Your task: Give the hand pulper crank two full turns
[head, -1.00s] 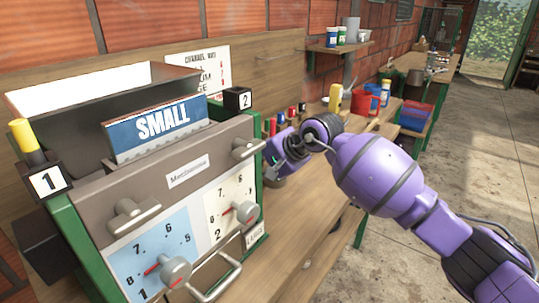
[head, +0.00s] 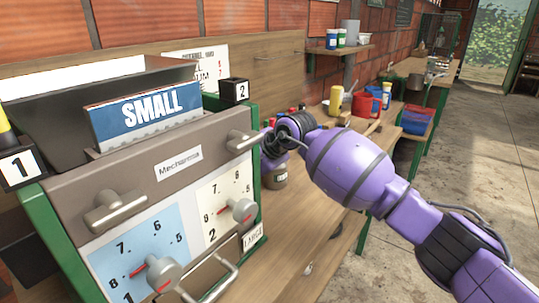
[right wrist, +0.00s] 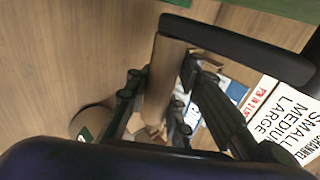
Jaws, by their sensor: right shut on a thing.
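The hand pulper (head: 170,165) is a grey-brown box in a green frame on the wooden bench, with a blue "SMALL" plate, two dials and metal handles. In the right wrist view, the crank shows as a black arm (right wrist: 240,47) with a brown cylindrical handle (right wrist: 163,75). My right gripper (right wrist: 158,100) is shut on the handle, one finger on each side. In the head view, my purple right arm reaches in from the right to the pulper's far right side. The pulper hides the crank and fingertips there. My left gripper is not in view.
Brick wall and wooden backboard (head: 265,65) stand behind. The floor at right is clear.

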